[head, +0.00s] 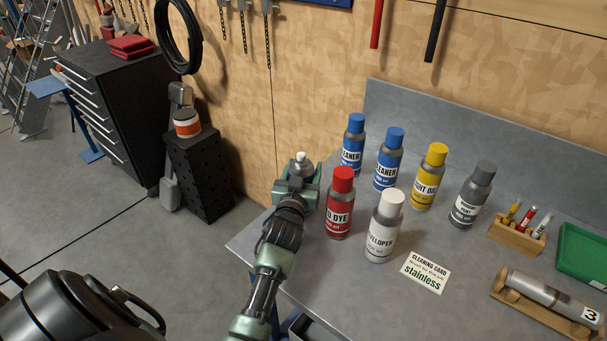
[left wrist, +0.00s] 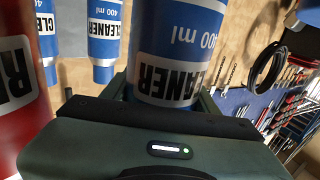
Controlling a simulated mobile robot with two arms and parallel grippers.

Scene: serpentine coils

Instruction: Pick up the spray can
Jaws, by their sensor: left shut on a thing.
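My left gripper (head: 297,188) is at the far left part of the bench, shut on a spray can. The can fills the middle of the left wrist view (left wrist: 178,45), with a blue label reading CLEANER and 400 ml. In the head view only its silver top and white nozzle (head: 301,158) show above the jaws; the rest is hidden. No blue cap shows on it. I cannot tell if its base touches the bench. Two capped blue cleaner cans (head: 353,145) (head: 388,160) stand upright further right. My right gripper is not in view.
A red dye can (head: 340,207) and a white developer can (head: 383,230) stand close right of my arm. Yellow (head: 428,180) and grey-capped (head: 471,197) cans stand beyond. A card reading stainless (head: 425,272) lies in front. A marker block (head: 517,234) and a cylinder on a wooden cradle (head: 541,290) are at right.

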